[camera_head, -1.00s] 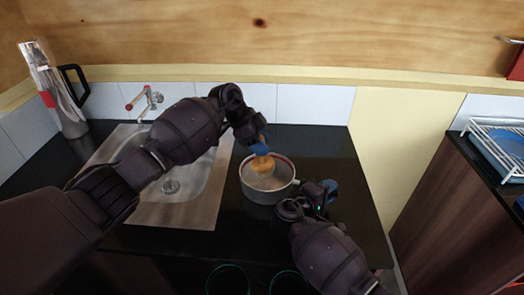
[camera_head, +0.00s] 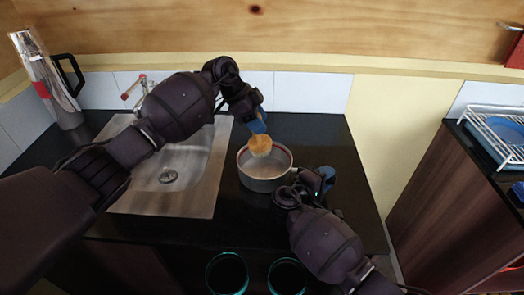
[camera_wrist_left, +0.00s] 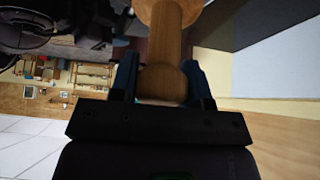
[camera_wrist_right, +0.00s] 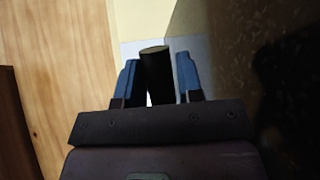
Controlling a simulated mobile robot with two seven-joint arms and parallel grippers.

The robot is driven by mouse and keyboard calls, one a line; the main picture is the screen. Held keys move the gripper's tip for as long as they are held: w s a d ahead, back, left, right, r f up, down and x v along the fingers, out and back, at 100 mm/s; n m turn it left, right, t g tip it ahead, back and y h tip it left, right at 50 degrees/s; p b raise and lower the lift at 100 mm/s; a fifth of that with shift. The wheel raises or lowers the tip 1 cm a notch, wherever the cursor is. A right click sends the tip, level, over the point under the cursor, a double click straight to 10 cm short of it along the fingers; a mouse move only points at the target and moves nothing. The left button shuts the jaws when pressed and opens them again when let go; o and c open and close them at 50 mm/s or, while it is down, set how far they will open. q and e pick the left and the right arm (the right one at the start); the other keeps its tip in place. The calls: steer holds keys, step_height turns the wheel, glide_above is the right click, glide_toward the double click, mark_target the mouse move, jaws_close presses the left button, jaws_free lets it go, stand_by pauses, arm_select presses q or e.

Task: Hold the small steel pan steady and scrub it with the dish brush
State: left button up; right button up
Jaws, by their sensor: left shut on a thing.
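The small steel pan (camera_head: 264,185) stands upright on the dark counter, right of the sink. My left gripper (camera_head: 258,126) is shut on the wooden dish brush (camera_head: 260,147); the brush handle also shows between the fingers in the left wrist view (camera_wrist_left: 163,84). The brush head is at the pan's far rim, seemingly above the opening; I cannot tell whether it touches. My right gripper (camera_head: 322,179) is at the pan's right side. In the right wrist view its fingers stand open around the black pan handle (camera_wrist_right: 155,82), with a gap showing.
The steel sink (camera_head: 180,190) with its tap (camera_head: 143,88) lies left of the pan. A tall jug (camera_head: 52,85) stands at the back left corner. A white rack (camera_head: 495,135) with a blue item is on the right counter. The counter behind the pan is clear.

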steer(key=o, duration=0.4)
steer(key=shift+c, duration=0.2)
steer(key=v, duration=1.2)
steer(key=shift+s+f, duration=0.1)
